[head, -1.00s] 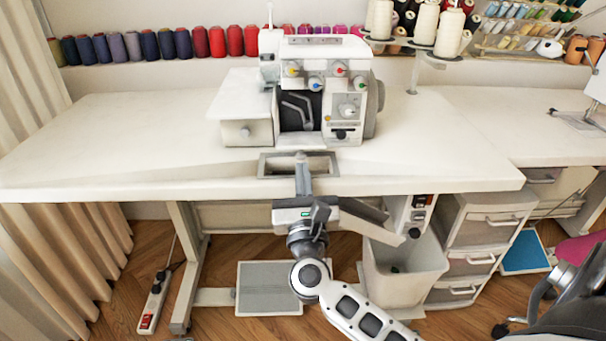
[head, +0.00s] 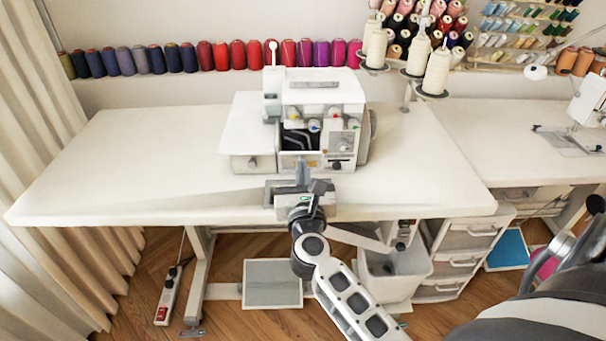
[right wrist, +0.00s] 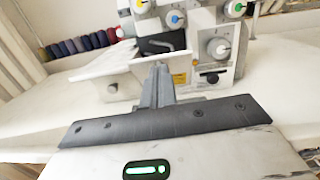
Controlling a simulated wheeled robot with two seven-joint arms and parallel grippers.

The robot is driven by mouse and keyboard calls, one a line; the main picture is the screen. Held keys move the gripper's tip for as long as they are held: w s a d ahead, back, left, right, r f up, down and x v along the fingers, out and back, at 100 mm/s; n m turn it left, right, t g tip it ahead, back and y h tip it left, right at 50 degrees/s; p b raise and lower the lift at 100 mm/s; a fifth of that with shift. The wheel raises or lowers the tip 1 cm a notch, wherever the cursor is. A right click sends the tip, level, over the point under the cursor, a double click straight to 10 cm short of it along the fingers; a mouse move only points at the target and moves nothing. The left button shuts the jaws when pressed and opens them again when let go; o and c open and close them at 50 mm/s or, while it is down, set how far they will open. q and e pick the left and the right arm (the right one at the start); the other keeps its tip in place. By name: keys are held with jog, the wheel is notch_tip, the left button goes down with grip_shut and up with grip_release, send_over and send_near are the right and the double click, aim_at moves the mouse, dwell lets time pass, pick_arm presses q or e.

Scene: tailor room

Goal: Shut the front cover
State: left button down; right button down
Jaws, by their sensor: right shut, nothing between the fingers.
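The white sewing machine (head: 322,97) stands on the table, and it also shows in the right wrist view (right wrist: 200,22). Its front has a dark opening (head: 296,139) with metal parts inside. My right gripper (head: 303,165) is shut and empty, pointing at the machine just below the opening. In the right wrist view its fingers (right wrist: 157,72) hide part of the lower front; contact cannot be told. My left gripper is not in view.
The white table (head: 130,155) is clear left of the machine. Thread cones (head: 437,70) stand on a holder at the back right. A bin (head: 395,275) stands below.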

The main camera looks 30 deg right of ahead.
aim_at(302, 156)
jog(key=w+r, duration=0.1)
jog(key=d+r+p, duration=0.1)
jog(key=shift+w+r, duration=0.3)
jog(key=shift+w, duration=0.1)
jog(key=shift+w+d+r+p, duration=0.5)
jog(key=shift+w+r+p, duration=0.15)
jog(key=shift+w, duration=0.15)
jog(key=shift+w+d, duration=0.15)
jog(key=shift+f, duration=0.1)
dwell(0.4)
